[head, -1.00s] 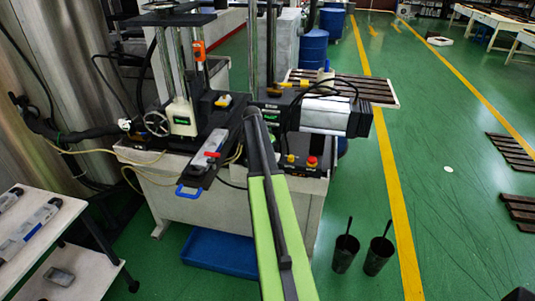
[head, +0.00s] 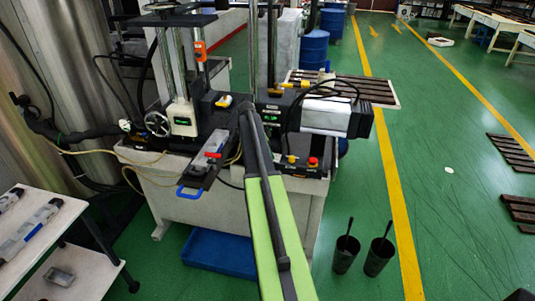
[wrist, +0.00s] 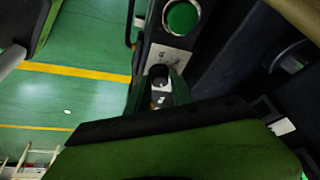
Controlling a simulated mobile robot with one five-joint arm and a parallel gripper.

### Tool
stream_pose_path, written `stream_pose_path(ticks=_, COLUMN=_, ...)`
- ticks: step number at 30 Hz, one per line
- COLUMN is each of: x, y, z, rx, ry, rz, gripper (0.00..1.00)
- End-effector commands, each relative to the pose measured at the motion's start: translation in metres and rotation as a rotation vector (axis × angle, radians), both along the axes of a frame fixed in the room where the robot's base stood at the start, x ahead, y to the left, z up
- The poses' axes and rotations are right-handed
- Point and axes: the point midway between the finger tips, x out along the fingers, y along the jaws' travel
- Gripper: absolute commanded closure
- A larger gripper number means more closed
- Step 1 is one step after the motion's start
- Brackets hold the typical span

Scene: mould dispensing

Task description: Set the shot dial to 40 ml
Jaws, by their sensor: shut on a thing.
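The shot dial (wrist: 159,73) is a small dark knob on a light label plate, below a round green button (wrist: 182,18) in the wrist view. My gripper (wrist: 158,88) has its two dark green fingers on either side of the dial and is shut on it. The dial's setting cannot be read. In the head view my arm covers the dial and the gripper. A small green display (head: 270,118) shows on the machine's dark panel, too small to read.
The dispensing machine (head: 222,206) stands around the arm's end, with a handwheel (head: 157,124) on its left and a red button (head: 313,162) on its right. A blue tray (head: 215,255) and two dark cups (head: 346,247) are on the floor.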

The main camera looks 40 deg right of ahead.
Motion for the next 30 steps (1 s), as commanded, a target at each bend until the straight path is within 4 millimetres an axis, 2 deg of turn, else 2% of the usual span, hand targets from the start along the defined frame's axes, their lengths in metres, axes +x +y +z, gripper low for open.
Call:
stream_pose_path(ticks=1, x=-0.007, y=-0.002, z=0.0, rx=0.0, ry=0.011, rz=-0.01, gripper=1.0)
stream_pose_path(ticks=10, x=-0.007, y=-0.002, z=-0.001, rx=0.002, ry=0.012, rz=-0.01, gripper=1.0)
stream_pose_path(ticks=11, x=-0.007, y=-0.002, z=-0.001, rx=0.001, ry=0.011, rz=-0.01, gripper=0.69)
stream_pose_path(ticks=15, x=-0.005, y=-0.001, z=-0.001, rx=0.001, ry=0.009, rz=-0.007, gripper=0.51)
stream_pose_path(ticks=25, x=-0.002, y=0.001, z=0.001, rx=0.002, ry=0.005, rz=-0.002, gripper=0.51)
stream_pose_path(ticks=30, x=0.001, y=0.005, z=0.017, rx=0.002, ry=0.004, rz=-0.001, gripper=0.51)
